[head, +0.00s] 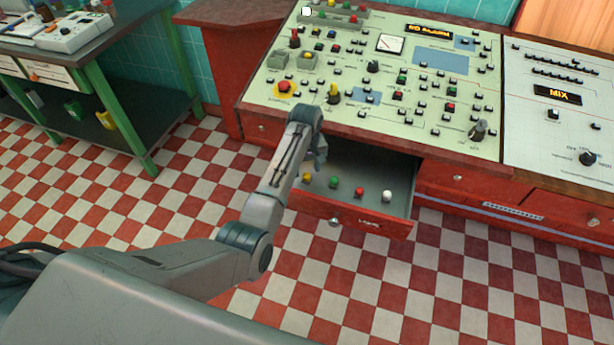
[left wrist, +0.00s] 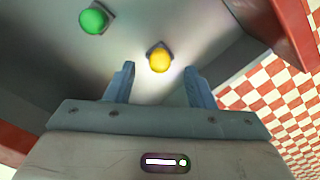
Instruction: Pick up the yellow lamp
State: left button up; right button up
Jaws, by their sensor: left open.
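The yellow lamp (left wrist: 160,60) is a small round yellow bulb on a dark base. It stands in the open drawer (head: 375,220). In the left wrist view it shows just beyond and between the fingertips of my left gripper (left wrist: 158,75). The gripper is open and empty, and I cannot tell its exact height above the lamp. In the head view the yellow lamp (head: 307,178) shows beside my left gripper (head: 318,160), which is partly hidden by its own arm. My right gripper is not in view.
A green lamp (head: 333,182), a red lamp (head: 359,191) and a white lamp (head: 387,196) stand in a row in the same drawer. The control panel (head: 440,105) with knobs and buttons overhangs the drawer. A green-legged table (head: 100,120) stands at the left. The checkered floor in front is clear.

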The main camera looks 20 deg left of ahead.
aim_at(307, 174)
pick_arm(q)
jog(key=shift+f, duration=1.4)
jog(key=shift+s, duration=0.1)
jog(key=c, duration=0.8)
jog(key=shift+r, duration=0.15)
notch_tip(307, 174, up, 10)
jog(key=b, duration=0.1)
